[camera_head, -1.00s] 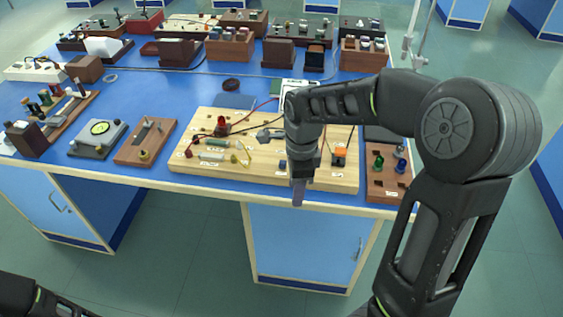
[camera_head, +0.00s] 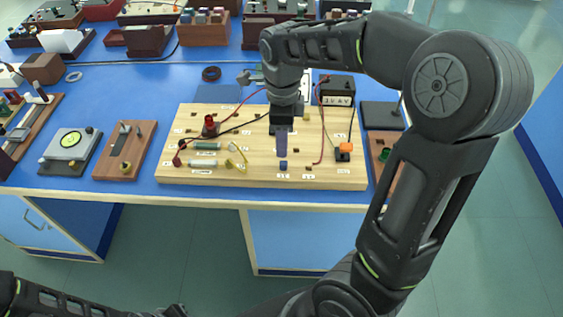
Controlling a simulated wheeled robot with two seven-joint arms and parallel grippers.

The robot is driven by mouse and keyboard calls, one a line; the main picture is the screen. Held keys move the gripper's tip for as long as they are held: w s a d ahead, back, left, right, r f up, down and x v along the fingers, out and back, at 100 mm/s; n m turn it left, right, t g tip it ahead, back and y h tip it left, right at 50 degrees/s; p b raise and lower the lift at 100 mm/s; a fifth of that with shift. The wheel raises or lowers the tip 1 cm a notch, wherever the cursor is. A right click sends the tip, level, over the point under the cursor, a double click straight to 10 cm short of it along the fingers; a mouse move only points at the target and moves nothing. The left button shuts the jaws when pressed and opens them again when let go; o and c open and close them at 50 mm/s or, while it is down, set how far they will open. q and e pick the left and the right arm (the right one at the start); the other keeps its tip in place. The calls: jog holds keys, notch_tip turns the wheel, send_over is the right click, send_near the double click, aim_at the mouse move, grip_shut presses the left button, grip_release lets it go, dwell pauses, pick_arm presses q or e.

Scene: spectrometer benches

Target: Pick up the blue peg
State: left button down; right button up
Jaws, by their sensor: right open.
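A small blue peg (camera_head: 283,165) stands at the front middle of the light wooden board (camera_head: 222,174). My right gripper (camera_head: 282,154) reaches down over the board. Its bluish fingers point down, with their tips just above or behind the blue peg. The gripper is open and seems empty; the gap between its fingers is hard to see from here. Whether the fingertips touch the peg cannot be told. My left arm shows only at the bottom left edge, and its gripper is out of the picture.
The board carries a red knob (camera_head: 210,126), an orange-topped switch (camera_head: 345,149), resistor-like parts and wires. A wooden holder with a green peg (camera_head: 384,155) is partly hidden by my right arm. Wooden boxes line the back. A brown stand (camera_head: 126,150) is to the left.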

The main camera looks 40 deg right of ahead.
aim_at(284, 163)
jog(key=shift+f, duration=1.35)
jog(key=shift+s+f+p, duration=0.15)
jog(key=shift+f+p, duration=0.25)
jog(key=shift+f, duration=2.2)
grip_shut()
